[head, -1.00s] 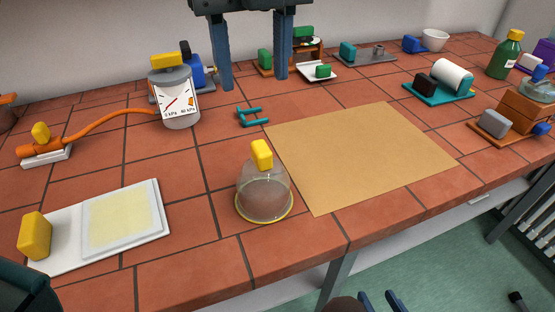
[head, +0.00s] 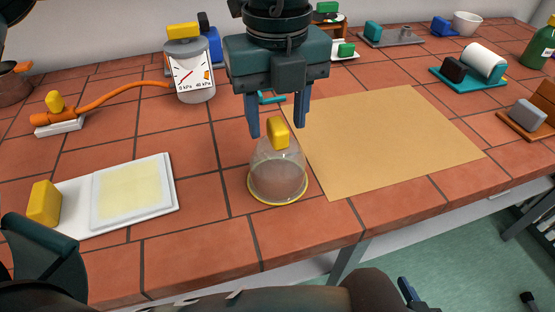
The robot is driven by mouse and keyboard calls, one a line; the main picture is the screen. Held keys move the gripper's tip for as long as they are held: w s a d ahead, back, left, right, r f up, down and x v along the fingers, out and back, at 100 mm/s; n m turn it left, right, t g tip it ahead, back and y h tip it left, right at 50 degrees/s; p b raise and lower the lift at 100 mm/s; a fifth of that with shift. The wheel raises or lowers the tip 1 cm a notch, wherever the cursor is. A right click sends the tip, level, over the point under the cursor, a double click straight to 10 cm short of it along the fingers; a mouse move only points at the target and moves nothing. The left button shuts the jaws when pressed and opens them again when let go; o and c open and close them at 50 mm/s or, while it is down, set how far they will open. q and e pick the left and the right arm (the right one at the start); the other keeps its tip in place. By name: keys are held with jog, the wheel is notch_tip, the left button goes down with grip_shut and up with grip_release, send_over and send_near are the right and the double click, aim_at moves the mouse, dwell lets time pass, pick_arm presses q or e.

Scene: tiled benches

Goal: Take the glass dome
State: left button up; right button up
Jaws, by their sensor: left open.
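The glass dome (head: 278,180) stands upright on the tiled bench. It is a clear bell with a yellow rim and a yellow block-shaped knob (head: 278,133) on top. My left gripper (head: 277,131) points down with its two blue fingers apart, nothing held. In the picture one finger is on each side of the knob, but I cannot tell whether they are level with it in depth. A blue finger of my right gripper (head: 410,291) shows at the bottom edge, beyond the bench front; the rest is hidden or out of frame.
A tan mat (head: 385,140) lies right of the dome. A white board with a pale yellow pad (head: 134,192) lies to the left. A gauge canister (head: 193,75) with an orange hose stands behind left. A small teal piece (head: 270,97) lies behind the gripper.

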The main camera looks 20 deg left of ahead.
pick_arm(q)
notch_tip(320, 180, down, 2)
jog(key=shift+f, duration=0.1)
grip_shut()
dwell(0.5)
